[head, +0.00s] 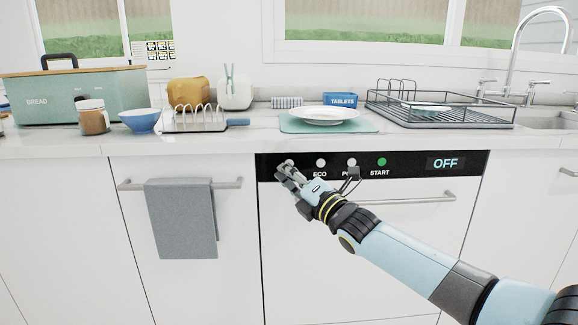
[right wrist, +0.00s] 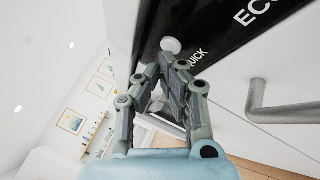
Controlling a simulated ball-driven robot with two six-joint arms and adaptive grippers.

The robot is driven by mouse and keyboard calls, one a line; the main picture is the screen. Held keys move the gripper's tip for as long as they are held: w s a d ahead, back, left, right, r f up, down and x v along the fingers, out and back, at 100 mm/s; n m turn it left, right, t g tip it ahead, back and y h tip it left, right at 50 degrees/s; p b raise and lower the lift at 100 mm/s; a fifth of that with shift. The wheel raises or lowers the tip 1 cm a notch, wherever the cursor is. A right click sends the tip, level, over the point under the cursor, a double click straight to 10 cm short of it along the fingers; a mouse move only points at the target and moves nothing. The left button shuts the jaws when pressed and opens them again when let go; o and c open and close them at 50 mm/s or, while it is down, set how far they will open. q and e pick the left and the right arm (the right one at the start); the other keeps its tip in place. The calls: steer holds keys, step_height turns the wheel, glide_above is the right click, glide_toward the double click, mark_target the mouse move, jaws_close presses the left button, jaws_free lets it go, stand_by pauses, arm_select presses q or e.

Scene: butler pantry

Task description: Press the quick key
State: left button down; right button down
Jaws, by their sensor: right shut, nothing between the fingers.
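The dishwasher's black control strip (head: 405,164) carries a row of round keys. The quick key is a pale round button (right wrist: 171,45) beside the word QUICK in the right wrist view. In the head view my right gripper (head: 283,167) covers the quick key's place at the strip's left end. My right gripper is shut and empty. Its fingertips (right wrist: 170,62) point at the key and look very close to it. I cannot tell whether they touch. My left gripper is not in view.
The display (head: 445,163) reads OFF. A dishwasher handle (head: 430,199) sticks out below. A grey towel (head: 181,218) hangs at left.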

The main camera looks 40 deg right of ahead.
steer(key=shift+w+d, duration=0.2)
steer(key=shift+w, duration=0.15)
stand_by(0.7)
steer(key=shift+s, duration=0.1)
steer(key=shift+s+a+p, duration=0.35)
steer(key=shift+s+a, duration=0.05)
steer(key=shift+s, duration=0.2)
steer(key=s+a+p, duration=0.1)
steer(key=s+p, duration=0.1)
steer(key=s, duration=0.1)
steer(key=s+a+p, duration=0.1)
steer(key=shift+s+a, duration=0.15)
steer(key=shift+a, duration=0.2)
stand_by(0.3)
stand_by(0.7)
